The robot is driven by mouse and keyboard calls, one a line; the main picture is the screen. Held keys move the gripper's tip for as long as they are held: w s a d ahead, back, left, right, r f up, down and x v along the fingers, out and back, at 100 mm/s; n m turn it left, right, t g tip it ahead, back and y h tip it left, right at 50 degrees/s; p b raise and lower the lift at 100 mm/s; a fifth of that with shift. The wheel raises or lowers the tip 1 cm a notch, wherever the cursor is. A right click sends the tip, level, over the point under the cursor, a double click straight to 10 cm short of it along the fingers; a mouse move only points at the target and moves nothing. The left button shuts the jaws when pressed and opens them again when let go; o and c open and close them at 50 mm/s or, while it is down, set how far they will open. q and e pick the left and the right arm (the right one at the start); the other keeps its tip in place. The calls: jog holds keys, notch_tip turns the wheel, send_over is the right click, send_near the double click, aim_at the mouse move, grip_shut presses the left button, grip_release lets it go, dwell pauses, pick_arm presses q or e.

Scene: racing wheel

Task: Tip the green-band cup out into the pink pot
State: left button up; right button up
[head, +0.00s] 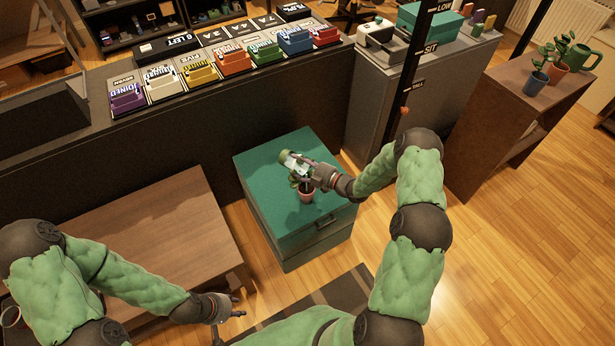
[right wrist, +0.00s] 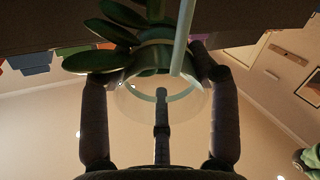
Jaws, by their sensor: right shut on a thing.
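The green-band cup (head: 290,158) is held above the teal cabinet top in the head view, tipped well over on its side. My right gripper (head: 306,171) is shut on it. The right wrist view shows the fingers of my right gripper (right wrist: 157,90) on both sides of a clear, see-through cup (right wrist: 140,108), with plant leaves just beyond. The pink pot (head: 306,194) stands upright on the cabinet just below the cup, with a leafy plant partly hidden by the gripper. I cannot see any contents leaving the cup. My left gripper (head: 239,306) is open and empty at lower left.
The teal cabinet (head: 270,150) has bare top around the pot. A brown low table (head: 130,225) is at left. Several coloured holders (head: 230,62) line the dark counter.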

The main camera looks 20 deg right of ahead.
pick_arm(q)
jog(key=shift+s+d, duration=0.45)
jog(key=shift+s, duration=0.05)
pick_arm(e)
jog(key=shift+s, duration=0.1)
dwell(0.3)
